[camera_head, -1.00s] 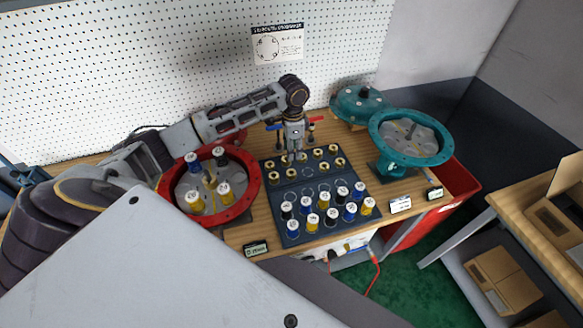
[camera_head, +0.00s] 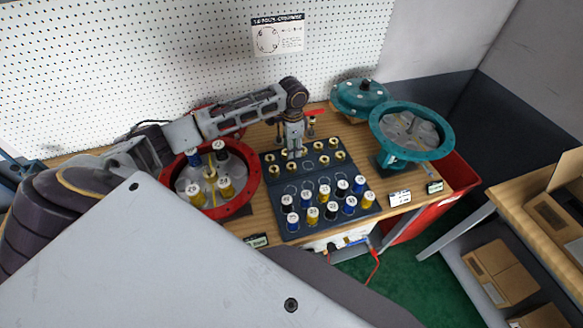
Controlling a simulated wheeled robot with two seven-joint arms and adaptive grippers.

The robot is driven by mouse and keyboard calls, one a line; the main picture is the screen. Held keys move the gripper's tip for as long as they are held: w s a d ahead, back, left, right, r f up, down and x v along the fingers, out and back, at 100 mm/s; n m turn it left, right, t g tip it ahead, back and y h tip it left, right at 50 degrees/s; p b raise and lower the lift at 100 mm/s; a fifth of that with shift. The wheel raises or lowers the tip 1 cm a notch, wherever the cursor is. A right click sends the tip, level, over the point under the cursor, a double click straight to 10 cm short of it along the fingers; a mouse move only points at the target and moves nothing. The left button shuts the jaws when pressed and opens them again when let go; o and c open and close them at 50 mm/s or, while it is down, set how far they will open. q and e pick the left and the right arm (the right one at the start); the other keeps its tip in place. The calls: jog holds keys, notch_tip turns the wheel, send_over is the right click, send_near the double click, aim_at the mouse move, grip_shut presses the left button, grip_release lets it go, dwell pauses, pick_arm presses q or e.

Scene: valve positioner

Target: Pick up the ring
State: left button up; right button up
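Several small brass rings sit in two rows on the upper part of a dark tray (camera_head: 262,205). One ring (camera_head: 324,160) shows clearly to the right of my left gripper, and another ring (camera_head: 274,171) to its left. My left gripper (camera_head: 294,154) points down over the ring rows, its tips at or just above the tray. It covers part of the rows, so any ring between or under its fingers is hidden. The fingers are too small to show whether they are open or shut. My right gripper is out of view.
Several blue, yellow and black-sided cylinders (camera_head: 331,210) stand on the tray's lower part. A red round housing (camera_head: 243,198) holding cylinders is at left; a teal housing (camera_head: 440,150) and teal cover (camera_head: 360,97) are at right. A red-handled item (camera_head: 314,112) stands behind the gripper.

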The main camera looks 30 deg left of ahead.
pick_arm(q)
send_over(291, 164)
jog(key=shift+s+d+f, duration=0.1)
jog(key=shift+d+f, duration=0.1)
jog(key=shift+f, duration=1)
jog(key=shift+s+d+f, duration=0.1)
jog(key=shift+d+f, duration=0.1)
jog(key=shift+f, duration=1)
jog(key=shift+s+f+p, duration=0.15)
jog(key=shift+f+p, duration=0.6)
jog(key=shift+f, duration=1.85)
jog(key=c, duration=0.7)
jog(key=shift+a, duration=0.1)
jog(key=shift+r, duration=0.15)
